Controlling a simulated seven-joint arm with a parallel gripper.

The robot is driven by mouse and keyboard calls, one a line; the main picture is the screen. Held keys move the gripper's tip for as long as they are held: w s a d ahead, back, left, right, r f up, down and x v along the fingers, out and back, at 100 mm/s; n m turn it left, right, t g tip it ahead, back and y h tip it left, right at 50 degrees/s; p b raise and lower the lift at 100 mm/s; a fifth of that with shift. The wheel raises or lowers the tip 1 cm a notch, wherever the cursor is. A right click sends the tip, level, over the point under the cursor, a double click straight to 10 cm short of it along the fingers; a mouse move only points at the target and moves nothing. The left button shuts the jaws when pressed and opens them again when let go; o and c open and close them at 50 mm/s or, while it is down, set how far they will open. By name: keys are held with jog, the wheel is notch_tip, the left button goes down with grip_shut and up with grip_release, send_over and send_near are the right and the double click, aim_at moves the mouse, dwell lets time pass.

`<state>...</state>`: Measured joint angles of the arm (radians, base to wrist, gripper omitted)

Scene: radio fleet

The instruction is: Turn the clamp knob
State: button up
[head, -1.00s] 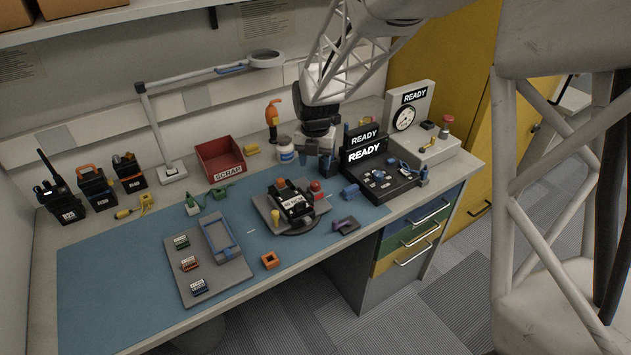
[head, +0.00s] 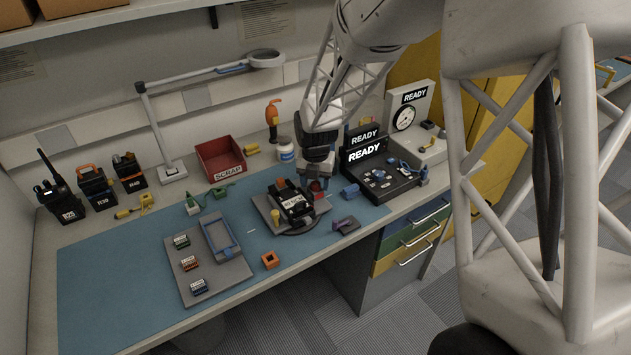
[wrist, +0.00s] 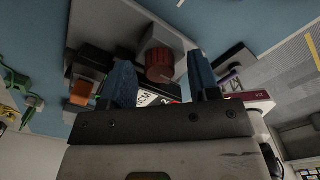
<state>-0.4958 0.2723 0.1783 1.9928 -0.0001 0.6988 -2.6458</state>
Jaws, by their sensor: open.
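The red clamp knob (head: 316,187) is at the back right of a grey fixture plate (head: 262,207), partly hidden by my gripper in the head view. A black radio with a white label (head: 295,205) sits in the fixture. In the wrist view the ribbed red knob (wrist: 160,67) appears between my two blue finger pads, on a grey block (wrist: 160,38). My gripper (wrist: 161,66) is open, with visible space beside the knob. In the head view my gripper (head: 318,181) points down over the knob. I cannot tell whether a finger touches it.
A black test station with a READY screen (head: 365,154) stands close on the right. A blue part (head: 350,191) and a purple-handled tool (head: 346,225) lie nearby. The blue mat's front left is clear.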

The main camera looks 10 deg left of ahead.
jog(key=shift+c, duration=0.5)
jog(key=c, duration=0.8)
